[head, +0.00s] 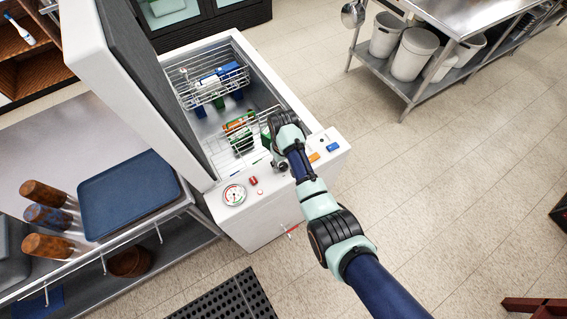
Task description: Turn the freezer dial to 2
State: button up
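The white chest freezer (262,222) stands with its lid (135,85) raised at the left. A round white gauge-like face (234,194) with coloured marks sits at the left of its front top ledge. A small red part (253,181) and a red-and-white mark are beside it. My arm reaches from the lower right over the ledge. My gripper (280,164) appears as a small dark shape low over the ledge, right of the gauge, mostly hidden by my wrist. I cannot tell its fingers, or whether it touches a dial there. No dial numbers are readable.
Wire baskets (212,88) with packages hang inside the freezer. An orange item (314,157) and a blue item (333,148) lie on the ledge, right of my arm. A shelf with a blue tray (128,190) and brown tumblers (45,193) is at left.

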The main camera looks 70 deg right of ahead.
grip_shut()
jog(key=shift+r+n+p, duration=0.1)
jog(key=shift+n+p, duration=0.25)
jog(key=shift+n, duration=0.05)
jog(key=shift+n+p, duration=0.4)
jog(key=shift+n, duration=0.3)
jog(key=n+p, duration=0.1)
jog(key=n, duration=0.2)
jog(key=shift+p, duration=0.3)
jog(key=n+p, duration=0.1)
jog(key=n, duration=0.5)
jog(key=shift+o, duration=1.7)
grip_release()
